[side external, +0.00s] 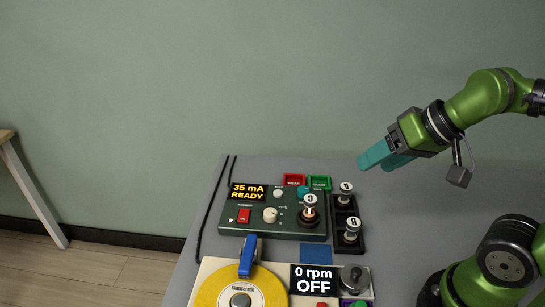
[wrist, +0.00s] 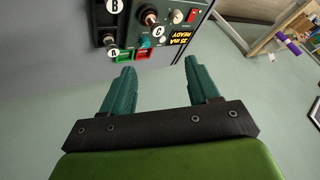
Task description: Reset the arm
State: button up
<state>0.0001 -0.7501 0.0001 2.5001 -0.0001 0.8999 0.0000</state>
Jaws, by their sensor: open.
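My gripper (side external: 385,156) is raised in the air at the right, above and behind the devices on the grey table (side external: 420,207). Its teal fingers point down to the left. In the wrist view my gripper (wrist: 157,80) shows its two teal fingers spread apart with nothing between them. It touches nothing that I can see.
A green control box (side external: 290,228) reads "35 mA READY". A black holder (side external: 361,215) with lettered knobs stands beside it. Red (side external: 294,180) and green (side external: 320,182) trays lie behind. A yellow disc machine (side external: 215,295) reads "0 rpm OFF". The air around my gripper is clear.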

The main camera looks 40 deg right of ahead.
dwell(0.8)
jog(key=m+g+h, duration=0.1)
jog(key=g+h, duration=0.1)
jog(key=g, duration=0.5)
send_over(304, 189)
notch_tip(304, 189, down, 5)
notch_tip(304, 189, down, 16)
jog(key=shift+w, duration=0.1)
jog(key=c, duration=1)
jog(key=shift+n, duration=0.7)
